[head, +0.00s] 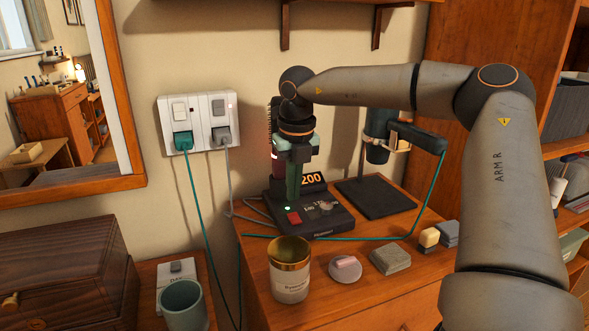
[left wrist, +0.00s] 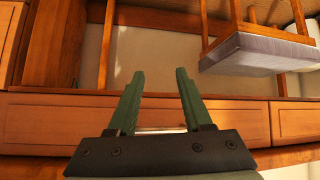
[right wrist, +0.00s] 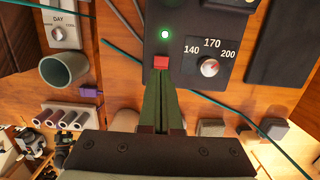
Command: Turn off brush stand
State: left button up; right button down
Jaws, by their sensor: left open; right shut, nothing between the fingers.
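The brush stand (head: 335,222) has a black base on the wooden dresser top, with an orange "200" display (head: 312,178). In the right wrist view its panel (right wrist: 185,20) shows a lit green light (right wrist: 165,34), a red switch (right wrist: 161,62) and a dial (right wrist: 209,67) marked 140, 170 and 200. My right gripper (head: 293,197) points down over the base. Its shut, empty fingertips (right wrist: 161,78) are at the red switch's near edge; I cannot tell whether they touch. My left gripper (left wrist: 158,80) is open and empty, away from the stand, facing drawers and a chair.
A wall outlet (head: 200,106) with two plugs is behind left. A teal cable (head: 340,236) crosses the dresser top. A gold-rimmed jar (head: 290,283), a round puck (head: 345,272) and grey pads (head: 390,258) stand in front. A dryer holder (head: 372,198) stands to the right.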

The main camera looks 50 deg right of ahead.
aim_at(295, 220)
jog(key=shift+w+d+f, duration=0.1)
jog(key=shift+f, duration=1)
jog(key=shift+w+f, duration=0.1)
jog(key=shift+f, duration=1)
jog(key=shift+w+d+f+b, duration=0.1)
jog(key=shift+f+b, duration=0.25)
jog(key=shift+b, duration=0.1)
jog(key=shift+r, duration=0.15)
jog(key=shift+s+a, duration=0.2)
jog(key=shift+s, duration=0.1)
jog(key=shift+s+a, duration=0.25)
jog(key=shift+s, duration=0.25)
